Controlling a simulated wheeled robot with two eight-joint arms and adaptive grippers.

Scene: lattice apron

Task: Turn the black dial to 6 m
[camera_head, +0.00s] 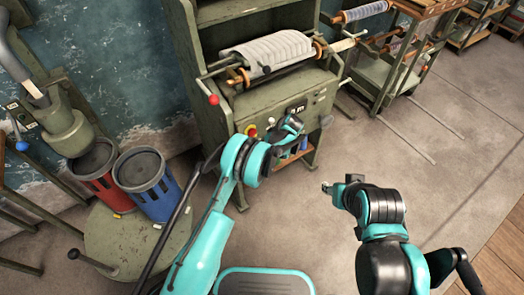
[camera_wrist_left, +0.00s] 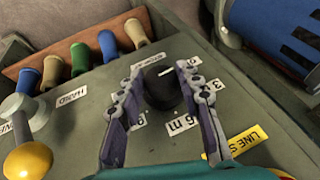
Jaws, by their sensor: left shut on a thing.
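The black dial (camera_wrist_left: 162,88) is on a grey-green machine panel in the left wrist view. A short white mark shows on its top, toward the upper right. A white label reading 6 m (camera_wrist_left: 182,123), upside down here, lies below the dial, with other white number labels around it. My left gripper (camera_wrist_left: 162,100) has one finger on each side of the dial and is shut on it. In the head view my left gripper (camera_head: 292,124) is at the machine's front panel and hides the dial. My right gripper (camera_head: 327,187) hangs over bare floor, away from the machine.
A yellow knob (camera_wrist_left: 28,160) on a lever and several coloured pegs (camera_wrist_left: 80,58) in a wooden rack are beside the dial. A red-tipped lever (camera_head: 213,99) sticks out of the machine. Red (camera_head: 98,180) and blue (camera_head: 157,193) bins stand at left.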

